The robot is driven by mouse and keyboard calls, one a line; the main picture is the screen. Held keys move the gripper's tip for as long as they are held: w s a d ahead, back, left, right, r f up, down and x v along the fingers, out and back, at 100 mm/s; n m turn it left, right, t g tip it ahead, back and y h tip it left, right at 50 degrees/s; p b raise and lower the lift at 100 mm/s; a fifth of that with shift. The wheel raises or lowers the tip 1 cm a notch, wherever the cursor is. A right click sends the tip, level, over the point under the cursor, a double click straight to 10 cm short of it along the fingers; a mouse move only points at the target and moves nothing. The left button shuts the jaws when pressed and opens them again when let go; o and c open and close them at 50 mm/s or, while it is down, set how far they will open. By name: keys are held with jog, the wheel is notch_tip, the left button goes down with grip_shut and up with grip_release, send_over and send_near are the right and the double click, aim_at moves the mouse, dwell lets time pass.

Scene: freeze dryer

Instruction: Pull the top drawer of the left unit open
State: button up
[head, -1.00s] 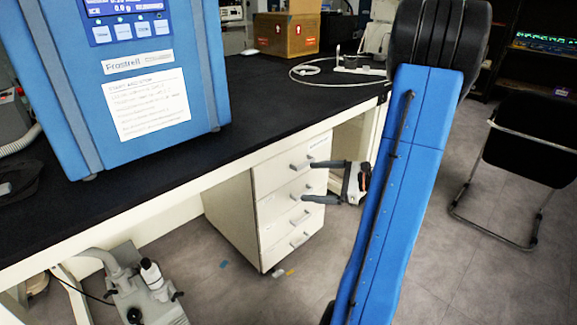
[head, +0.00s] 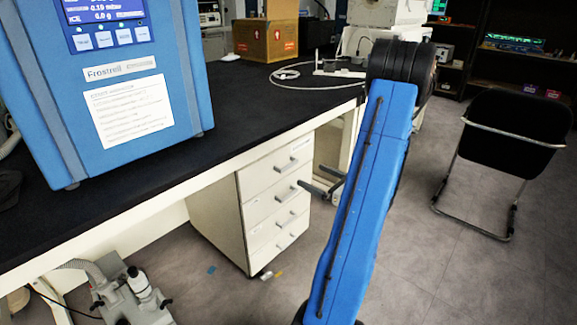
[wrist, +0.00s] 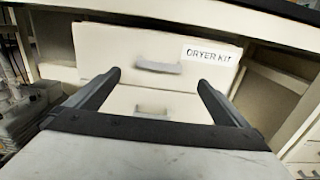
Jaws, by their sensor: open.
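The white drawer unit (head: 215,212) stands under the bench. Its top drawer (head: 262,178) looks shut, flush with the drawers below. In the wrist view the top drawer (wrist: 105,45) carries a "DRYER KIT" label and a grey bar handle (wrist: 158,66); the handle also shows in the head view (head: 287,164). My gripper (head: 307,175) is open and empty in front of the unit, pointing at its fronts. In the wrist view my gripper's fingertips (wrist: 160,78) lie either side of the top handle, slightly lower in the picture; whether they touch the drawer front cannot be told.
The black bench top (head: 240,115) overhangs the unit and holds a blue freeze dryer (head: 110,75) and a cardboard box (head: 265,42). A grey device (head: 135,300) sits on the floor at lower left. A black chair (head: 510,135) stands right, with open floor between.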

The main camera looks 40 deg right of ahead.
aim_at(290, 165)
jog(key=w, duration=0.9)
jog(key=w+a, duration=0.1)
jog(key=w, duration=0.3)
jog(key=shift+w, duration=0.2)
jog(key=shift+c, duration=0.6)
